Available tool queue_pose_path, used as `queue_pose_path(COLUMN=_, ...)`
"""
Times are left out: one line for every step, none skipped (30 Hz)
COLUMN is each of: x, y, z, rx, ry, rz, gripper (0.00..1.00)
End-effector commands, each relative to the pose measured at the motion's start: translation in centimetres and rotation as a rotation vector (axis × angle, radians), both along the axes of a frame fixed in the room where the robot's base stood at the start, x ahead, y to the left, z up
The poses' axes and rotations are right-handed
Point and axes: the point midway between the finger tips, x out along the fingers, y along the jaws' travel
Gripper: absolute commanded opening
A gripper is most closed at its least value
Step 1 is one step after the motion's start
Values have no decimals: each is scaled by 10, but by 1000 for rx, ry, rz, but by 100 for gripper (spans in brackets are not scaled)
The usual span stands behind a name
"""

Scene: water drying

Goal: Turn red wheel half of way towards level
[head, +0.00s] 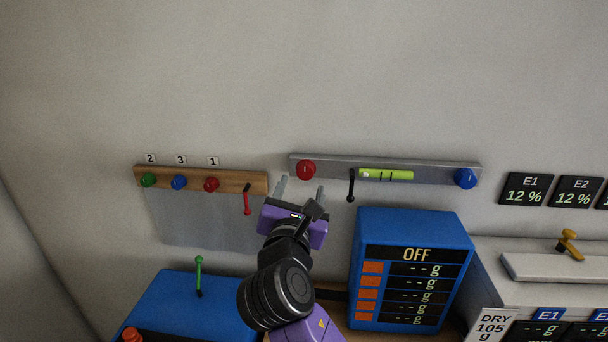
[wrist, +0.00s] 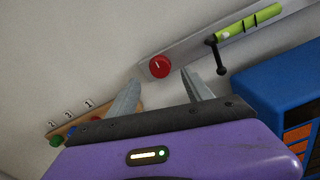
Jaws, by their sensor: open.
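The red wheel (head: 305,169) is a round knob at the left end of a grey bar (head: 432,172) on the wall. A yellow-green spirit level (head: 388,175) sits on the same bar, right of the wheel. My gripper (head: 300,187) is open and empty, its fingers pointing up towards the wall just below the red wheel in the head view. In the wrist view the red wheel (wrist: 159,66) shows between and just beyond the fingertips. The fingers appear apart from the wheel. A small white mark shows on the wheel.
A black lever (head: 350,186) hangs from the bar between wheel and level. A blue knob (head: 465,178) is at the bar's right end. A wooden board (head: 233,183) with green, blue and red knobs is left. A blue display box (head: 412,230) stands below right.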

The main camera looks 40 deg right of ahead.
Motion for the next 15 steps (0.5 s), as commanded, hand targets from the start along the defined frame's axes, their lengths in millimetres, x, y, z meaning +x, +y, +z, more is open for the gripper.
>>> queue_pose_path(x=5, y=-7, z=2, rx=0, ry=1, rz=-2, gripper=59)
queue_pose_path(x=7, y=-11, z=2, rx=0, ry=0, rz=-2, gripper=59)
queue_pose_path(x=11, y=-16, z=2, rx=-1, ry=1, rz=-2, gripper=59)
queue_pose_path(x=14, y=-20, z=2, rx=-1, ry=1, rz=-2, gripper=59)
queue_pose_path(x=17, y=-23, z=2, rx=0, ry=0, rz=-1, gripper=59)
queue_pose_path(x=21, y=-28, z=2, rx=-1, ry=0, rz=-1, gripper=59)
queue_pose_path(x=24, y=-32, z=2, rx=0, ry=-1, rz=-1, gripper=59)
queue_pose_path(x=26, y=-35, z=2, rx=0, ry=-1, rz=-1, gripper=59)
queue_pose_path(x=30, y=-38, z=1, rx=1, ry=1, rz=0, gripper=59)
queue_pose_path(x=32, y=-41, z=1, rx=1, ry=0, rz=1, gripper=59)
queue_pose_path(x=34, y=-43, z=1, rx=0, ry=-1, rz=1, gripper=59)
queue_pose_path(x=36, y=-46, z=1, rx=0, ry=-1, rz=1, gripper=59)
queue_pose_path(x=37, y=-48, z=1, rx=0, ry=-1, rz=1, gripper=59)
queue_pose_path(x=38, y=-49, z=1, rx=0, ry=-1, rz=1, gripper=59)
queue_pose_path(x=39, y=-50, z=0, rx=1, ry=-2, rz=2, gripper=59)
